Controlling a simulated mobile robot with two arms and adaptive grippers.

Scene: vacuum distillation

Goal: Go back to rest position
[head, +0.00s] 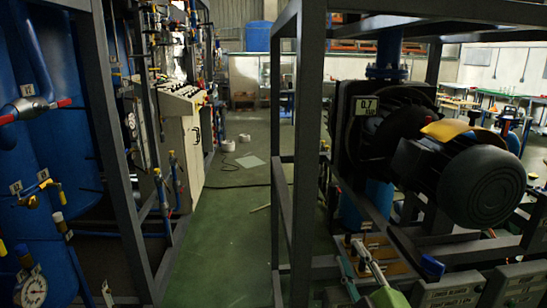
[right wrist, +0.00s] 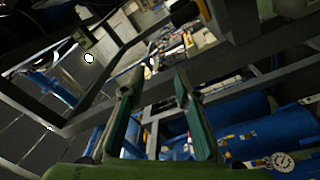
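My right gripper (head: 352,252) is at the lower right of the head view, in front of the frame that holds the pump motor. Its two green-lined fingers point away from the camera with a gap between them. In the right wrist view the gripper (right wrist: 157,78) is open, with nothing between its fingers. Frame bars and blue pipework show beyond the fingertips, and I cannot tell how far off they are. My left gripper is in neither view.
A dark metal frame upright (head: 303,150) stands close by the right gripper. The black motor (head: 483,187) sits right of it. A blue tank (head: 55,110) with valves and a gauge (head: 34,291) is at left. The green floor (head: 225,240) between is mostly clear.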

